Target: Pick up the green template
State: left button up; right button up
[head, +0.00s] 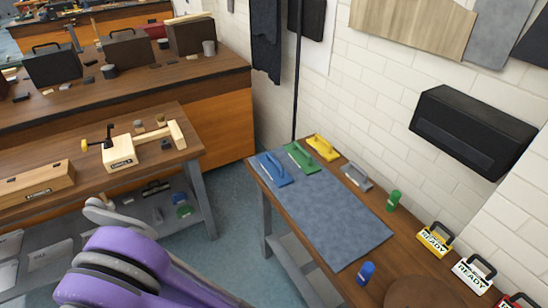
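The green template (300,157) is a flat green piece with a raised handle on top. It lies near the back edge of the wooden table on the right, at the far edge of a blue-grey mat (325,215). A blue template (273,169) lies just left of it, and a yellow one (322,147) just right and behind. A grey template (357,176) lies further right. A purple and grey part of my arm shows at the lower left, well apart from the templates. Neither of my grippers can be made out in the head view.
A green cylinder (393,200), a blue cylinder (366,273) and a yellow READY box (435,239) stand on the right table. A black box (470,130) hangs on the brick wall above. A workbench (90,150) stands at left. Blue floor lies between the tables.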

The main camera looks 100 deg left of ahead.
aim_at(304, 161)
jog(key=u, duration=3.1)
jog(key=i+j+z, duration=0.1)
jog(key=i+j, duration=0.15)
jog(key=i+j+z, duration=0.15)
jog(key=i+j, duration=0.15)
jog(key=i+j+z, duration=0.1)
jog(key=j, duration=0.3)
jog(key=i+j+z, duration=0.1)
jog(key=i+j, duration=0.25)
jog(key=i+j+z, duration=0.25)
jog(key=i+j, duration=0.15)
jog(key=j, duration=0.4)
